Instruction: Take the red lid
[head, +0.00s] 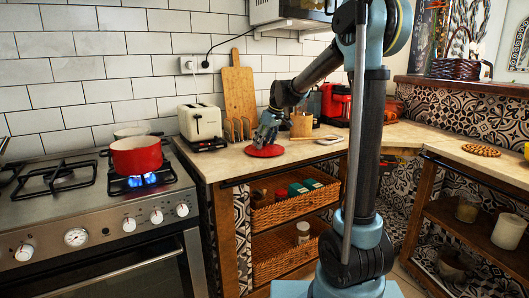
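The red lid (262,151) lies on the wooden counter (222,166), near its front edge and to the right of the toaster. My gripper (266,141) points down directly over the lid, at or very close to its top. The fingers hide the middle of the lid, where a knob could be. At this size I cannot tell whether the fingers are apart or closed, or whether they touch the lid.
A red pot (136,157) stands on the stove over a lit blue flame (138,181). A cream toaster (201,122), a tall cutting board (239,92) and a red coffee machine (336,103) stand behind. Wicker baskets (290,213) sit below the counter.

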